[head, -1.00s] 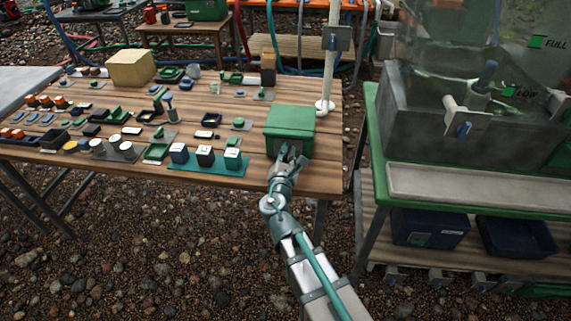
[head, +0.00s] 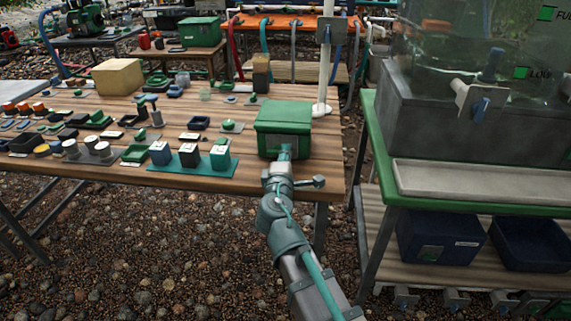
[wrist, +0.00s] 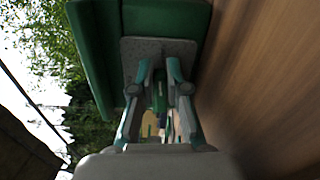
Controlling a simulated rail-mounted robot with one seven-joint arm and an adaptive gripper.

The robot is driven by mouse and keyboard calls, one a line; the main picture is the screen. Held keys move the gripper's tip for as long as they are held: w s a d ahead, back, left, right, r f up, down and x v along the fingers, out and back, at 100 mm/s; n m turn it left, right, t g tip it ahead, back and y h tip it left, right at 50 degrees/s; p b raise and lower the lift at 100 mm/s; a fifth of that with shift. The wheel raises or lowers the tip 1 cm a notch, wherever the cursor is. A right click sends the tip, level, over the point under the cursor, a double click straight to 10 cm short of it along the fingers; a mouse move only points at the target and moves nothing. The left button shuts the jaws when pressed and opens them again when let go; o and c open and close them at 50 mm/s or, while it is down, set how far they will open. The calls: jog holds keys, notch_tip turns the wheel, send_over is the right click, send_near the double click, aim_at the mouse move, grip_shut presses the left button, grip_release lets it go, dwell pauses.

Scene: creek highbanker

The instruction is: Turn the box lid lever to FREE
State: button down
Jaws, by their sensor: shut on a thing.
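The green lidded box (head: 284,117) stands at the right end of the wooden table, with a grey plate on its front face. In the wrist view the box (wrist: 165,18) fills the top, tilted on its side, with its grey plate (wrist: 158,47) just past my fingertips. My gripper (head: 285,153) is at the front of the box. Its two fingers, seen in the wrist view (wrist: 160,68), are shut on the narrow box lid lever (wrist: 159,92), a dark green piece between them. The lever is mostly hidden, and I cannot read its marking or setting.
Three labelled blocks on a teal mat (head: 186,173) stand left of the box. Several small parts lie farther left. A white post (head: 324,60) rises behind the box. A green-edged bench (head: 380,160) with a tank stands at the right, across a gap.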

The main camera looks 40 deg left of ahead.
jog(key=shift+f+m+b, duration=0.2)
jog(key=shift+m+b, duration=0.4)
jog(key=c, duration=1.2)
grip_release()
jog(key=shift+o, duration=0.2)
jog(key=shift+s+d, duration=0.1)
jog(key=shift+v, duration=3.6)
